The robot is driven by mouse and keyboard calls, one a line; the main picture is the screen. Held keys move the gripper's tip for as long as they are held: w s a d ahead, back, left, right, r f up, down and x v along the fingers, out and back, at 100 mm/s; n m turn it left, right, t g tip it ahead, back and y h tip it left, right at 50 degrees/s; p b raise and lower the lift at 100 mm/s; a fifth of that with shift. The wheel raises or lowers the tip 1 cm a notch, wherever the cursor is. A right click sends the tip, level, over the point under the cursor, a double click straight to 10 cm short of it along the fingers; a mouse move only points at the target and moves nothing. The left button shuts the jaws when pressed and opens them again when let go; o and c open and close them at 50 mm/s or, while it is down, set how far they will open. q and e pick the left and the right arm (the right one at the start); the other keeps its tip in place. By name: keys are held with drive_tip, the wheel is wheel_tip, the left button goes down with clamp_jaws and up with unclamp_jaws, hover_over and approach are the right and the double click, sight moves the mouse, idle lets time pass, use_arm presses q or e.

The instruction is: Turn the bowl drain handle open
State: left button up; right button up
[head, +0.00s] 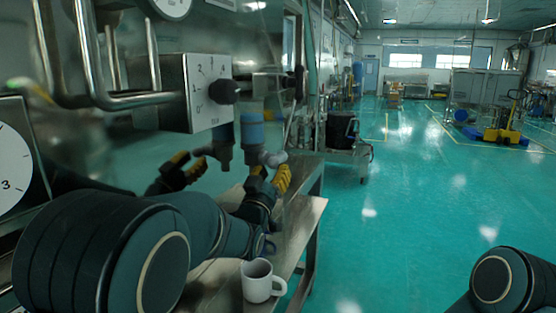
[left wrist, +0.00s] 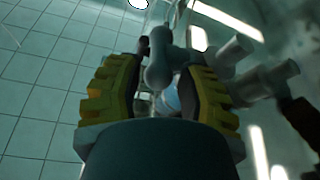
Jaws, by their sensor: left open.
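The bowl drain handle (head: 270,157) is a short grey lever at the lower end of a pipe with a blue section (head: 252,128), beside the steel machine wall. My left gripper (head: 268,173) is right at the handle from below, with its yellow-padded fingers apart. In the left wrist view, a grey rounded part (left wrist: 158,70), which looks like the handle, lies between the two open fingers, with gaps on either side. Contact cannot be made out. My right gripper is out of view.
A white mug (head: 257,283) stands on the steel table (head: 303,222) under my left arm. A control box (head: 207,75) with a black knob (head: 222,91) sticks out above the gripper. The shiny wall mirrors the gripper. Teal floor (head: 420,200) to the right is open.

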sight(278, 155)
use_arm(q)
drive_tip(key=shift+x, duration=2.7)
clamp_jaws()
